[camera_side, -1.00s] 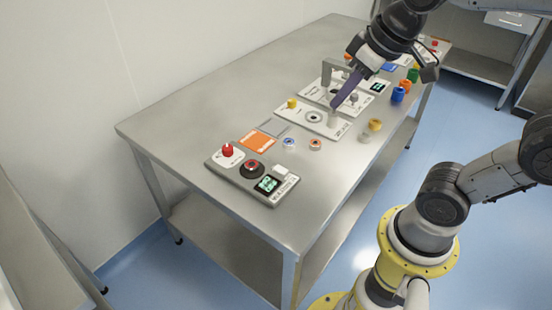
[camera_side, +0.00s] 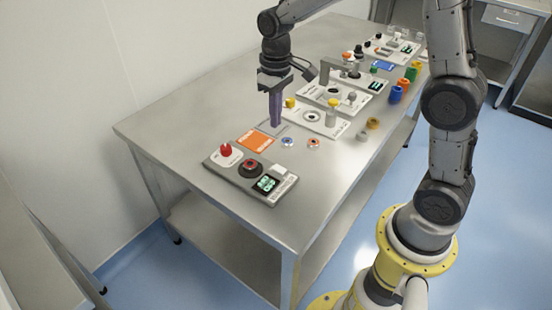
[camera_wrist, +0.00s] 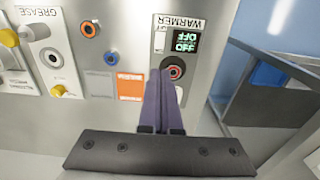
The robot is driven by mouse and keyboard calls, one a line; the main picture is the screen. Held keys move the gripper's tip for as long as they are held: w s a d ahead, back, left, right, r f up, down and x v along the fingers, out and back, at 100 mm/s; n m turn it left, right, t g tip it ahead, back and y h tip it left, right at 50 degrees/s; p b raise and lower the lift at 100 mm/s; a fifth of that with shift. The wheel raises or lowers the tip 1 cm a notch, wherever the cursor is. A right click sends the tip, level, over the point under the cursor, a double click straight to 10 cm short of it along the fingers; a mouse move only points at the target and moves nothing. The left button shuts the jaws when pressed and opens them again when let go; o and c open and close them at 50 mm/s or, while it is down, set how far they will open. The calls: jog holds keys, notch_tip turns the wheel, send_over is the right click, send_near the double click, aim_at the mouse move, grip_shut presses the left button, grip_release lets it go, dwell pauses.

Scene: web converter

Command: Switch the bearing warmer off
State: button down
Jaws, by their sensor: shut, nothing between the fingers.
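The bearing warmer (camera_side: 240,182) is a grey panel at the near left of the table. It carries a red knob (camera_side: 225,151) on a white plate, a black round seat with a red ring (camera_side: 250,168), and a lit green display (camera_side: 266,184). The red knob is hidden there, probably behind my fingers. My gripper (camera_side: 276,123) is shut and empty, pointing down above the table beyond the warmer; its purple fingers (camera_wrist: 163,75) show in the wrist view.
An orange pad (camera_side: 255,141) lies beyond the warmer. Two small ring bearings, blue (camera_side: 287,142) and orange (camera_side: 313,142), lie beside it. The grease station (camera_side: 318,117) with a yellow knob (camera_side: 290,102) stands farther back. The table's front left corner is clear.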

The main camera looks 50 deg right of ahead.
aim_at(277, 168)
jog(key=shift+f, duration=0.25)
notch_tip(277, 168, down, 14)
jog(key=shift+r, duration=0.1)
dwell(0.6)
jog(key=shift+f+g, duration=0.2)
jog(key=shift+g, duration=0.1)
jog(key=shift+s, duration=0.1)
